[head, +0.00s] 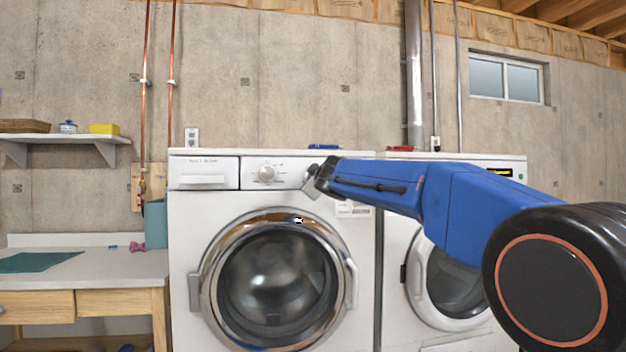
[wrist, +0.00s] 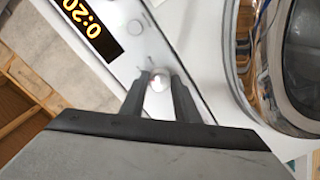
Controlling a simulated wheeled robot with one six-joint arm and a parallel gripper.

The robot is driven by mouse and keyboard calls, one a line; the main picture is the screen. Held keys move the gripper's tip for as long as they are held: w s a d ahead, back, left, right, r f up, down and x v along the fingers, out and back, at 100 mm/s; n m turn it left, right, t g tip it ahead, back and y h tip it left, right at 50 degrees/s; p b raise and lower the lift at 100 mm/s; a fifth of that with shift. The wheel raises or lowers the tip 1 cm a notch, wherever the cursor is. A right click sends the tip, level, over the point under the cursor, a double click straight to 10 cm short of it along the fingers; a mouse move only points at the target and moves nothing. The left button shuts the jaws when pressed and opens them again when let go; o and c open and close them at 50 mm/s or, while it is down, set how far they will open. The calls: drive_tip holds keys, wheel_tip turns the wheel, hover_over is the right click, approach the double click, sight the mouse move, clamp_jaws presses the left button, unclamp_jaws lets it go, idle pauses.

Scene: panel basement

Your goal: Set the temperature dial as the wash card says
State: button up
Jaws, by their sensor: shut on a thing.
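A white front-loading washer (head: 190,240) stands in the middle of the head view. My gripper (head: 312,178) is at its control panel, right of a larger round dial (head: 266,173). In the wrist view, my gripper (wrist: 158,84) is shut on a small pale round dial (wrist: 158,81), one finger on each side. A small red mark shows by its left edge. The dial's setting and scale are too small to read. A white card (head: 353,210) with dark print is on the washer front below my arm; its text is not legible and its top is partly covered.
A lit display (wrist: 90,25) on the panel shows "0:20" in part. A second machine (head: 395,270) stands at the right, partly behind my arm. A bench (head: 90,265) with a green cloth (head: 38,262) stands at the left. Blue and red items lie on the machine tops.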

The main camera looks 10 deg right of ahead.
drive_tip(key=shift+n, duration=0.3)
drive_tip(key=o, duration=1)
drive_tip(key=shift+o, duration=0.2)
drive_tip(key=s, duration=1.7)
drive_tip(key=shift+s, duration=0.2)
